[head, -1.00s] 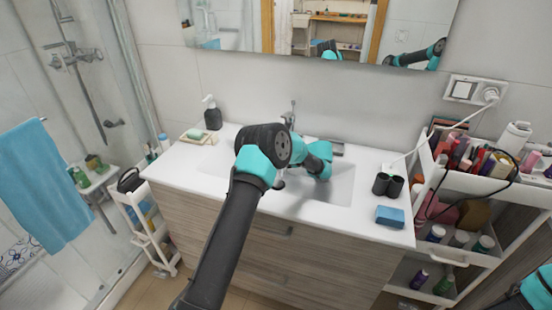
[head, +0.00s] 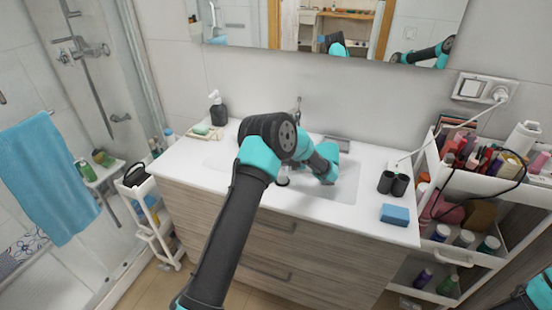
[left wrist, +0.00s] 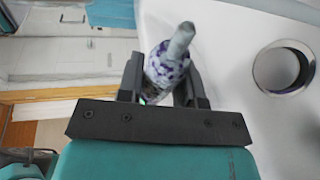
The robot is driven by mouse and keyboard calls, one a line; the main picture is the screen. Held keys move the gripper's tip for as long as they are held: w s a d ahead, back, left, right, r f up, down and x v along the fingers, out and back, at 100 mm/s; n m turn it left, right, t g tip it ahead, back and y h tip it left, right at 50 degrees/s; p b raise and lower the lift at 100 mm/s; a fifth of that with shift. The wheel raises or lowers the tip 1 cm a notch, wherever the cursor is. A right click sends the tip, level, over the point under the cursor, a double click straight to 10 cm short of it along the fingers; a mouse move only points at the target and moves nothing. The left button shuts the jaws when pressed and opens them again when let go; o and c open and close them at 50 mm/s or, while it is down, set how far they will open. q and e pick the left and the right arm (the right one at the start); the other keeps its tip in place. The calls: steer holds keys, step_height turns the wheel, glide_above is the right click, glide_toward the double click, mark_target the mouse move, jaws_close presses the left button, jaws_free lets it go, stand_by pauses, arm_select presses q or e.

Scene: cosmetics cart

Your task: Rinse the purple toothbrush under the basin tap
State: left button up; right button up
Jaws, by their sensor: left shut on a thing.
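My left gripper (left wrist: 165,85) is shut on a white and purple patterned thing with a grey tip, which I take to be the purple toothbrush (left wrist: 166,66). Its bristles cannot be made out. In the head view my left arm reaches over the basin (head: 343,190), and its wrist hides the fingers and the toothbrush. The tap (head: 298,106) stands behind the wrist at the back of the basin, mostly covered. No water can be made out. A round chrome-rimmed drain (left wrist: 284,68) shows to the right of the toothbrush in the left wrist view. My right gripper is out of view.
A dark soap bottle (head: 218,115) and a soap dish (head: 201,131) stand left of the basin. A crowded white cart (head: 450,183) stands further right.

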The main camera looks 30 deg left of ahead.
arm_select(q)
steer(key=shift+s+d, duration=0.4)
steer(key=shift+s, duration=0.3)
steer(key=shift+s+d, duration=0.35)
steer(key=shift+s, duration=0.3)
steer(key=shift+r, duration=0.1)
stand_by(0.6)
steer(key=s+d+r, duration=0.2)
steer(key=s+r, duration=0.2)
steer(key=r, duration=0.1)
steer(key=shift+s+d, duration=0.2)
stand_by(0.5)
steer(key=shift+w, duration=0.15)
stand_by(0.5)
steer(key=d+f+m+t+h, duration=0.1)
steer(key=d+m+t+h, duration=0.2)
steer(key=d+m+t, duration=0.2)
steer(key=s+d+f+m+t+h, duration=0.1)
steer(key=d+m+t+h, duration=0.2)
steer(key=d+m+t, duration=0.3)
steer(key=s+d+f+m+t+h, duration=0.1)
steer(key=d+m+t+h, duration=0.3)
steer(key=m+t, duration=0.3)
steer(key=shift+s+d+t, duration=0.15)
steer(key=shift+d+t, duration=0.55)
steer(key=shift+t, duration=0.2)
